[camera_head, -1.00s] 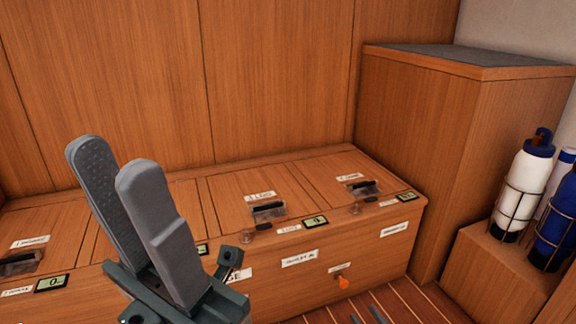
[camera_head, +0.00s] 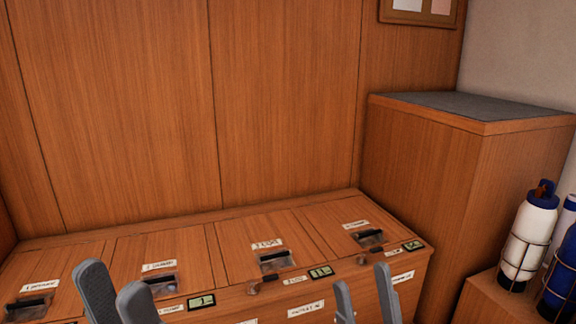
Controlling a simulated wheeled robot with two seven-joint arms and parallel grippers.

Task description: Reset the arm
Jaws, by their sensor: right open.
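My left gripper (camera_head: 112,291) shows at the bottom left, with its two thick grey fingers pointing up and a narrow gap between them. It looks open and holds nothing that I can see. My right gripper (camera_head: 366,298) shows at the bottom, right of centre. Its two thin grey fingers are spread apart and empty. The lower parts of both grippers and both arms are cut off by the picture's bottom edge.
A long wooden locker bench (camera_head: 115,277) with labelled lids, dark latches and small displays lies behind the grippers. A tall wooden cabinet (camera_head: 430,160) stands at right. A white bottle (camera_head: 528,238) and a blue one (camera_head: 562,275) stand in wire racks beside it.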

